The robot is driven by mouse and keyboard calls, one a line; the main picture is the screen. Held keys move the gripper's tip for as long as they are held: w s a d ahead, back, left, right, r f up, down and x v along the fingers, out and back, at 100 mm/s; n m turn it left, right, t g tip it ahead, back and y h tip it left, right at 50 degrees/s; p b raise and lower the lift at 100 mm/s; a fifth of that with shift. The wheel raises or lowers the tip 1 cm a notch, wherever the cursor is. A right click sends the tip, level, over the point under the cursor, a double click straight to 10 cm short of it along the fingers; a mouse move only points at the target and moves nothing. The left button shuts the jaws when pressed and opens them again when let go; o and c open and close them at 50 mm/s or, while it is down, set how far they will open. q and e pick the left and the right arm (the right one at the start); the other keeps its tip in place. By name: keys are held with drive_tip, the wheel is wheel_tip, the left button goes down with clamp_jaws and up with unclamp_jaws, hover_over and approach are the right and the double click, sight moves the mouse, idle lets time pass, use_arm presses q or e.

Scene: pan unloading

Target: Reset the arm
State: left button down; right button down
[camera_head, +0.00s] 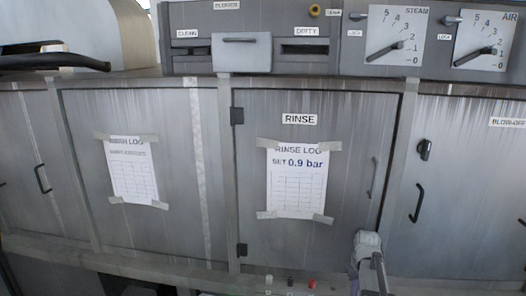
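A pale grey and dark part (368,262), which looks like part of my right arm or gripper, rises from the bottom edge, right of centre, in front of the cabinet fronts. Its fingers cannot be made out clearly, so whether it is open or shut does not show. No held object can be made out there. My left gripper is not in view.
A RINSE door (345,200) with a log sheet reading 0.9 bar (297,182) fills the middle. Above are CLEAN and DIRTY slots and STEAM (398,36) and AIR (485,38) dials. A dark curved bar (55,62) juts in at upper left. Handles protrude from doors.

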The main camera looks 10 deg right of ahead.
drive_tip(key=s+a+r+n+p, duration=0.1)
drive_tip(key=s+a, duration=0.4)
drive_tip(key=a, duration=0.6)
drive_tip(key=s+a+r+n+p, duration=0.1)
drive_tip(key=s+a, duration=0.5)
drive_tip(key=a, duration=0.6)
drive_tip(key=s+a+r+n+g+p, duration=0.1)
drive_tip(key=s+a, duration=0.4)
drive_tip(key=a, duration=0.7)
wheel_tip(320, 180, up, 2)
drive_tip(key=shift+s+a+r+n+h+p, duration=0.1)
drive_tip(key=shift+s+a+n+h+p, duration=0.25)
drive_tip(key=shift+p, duration=0.4)
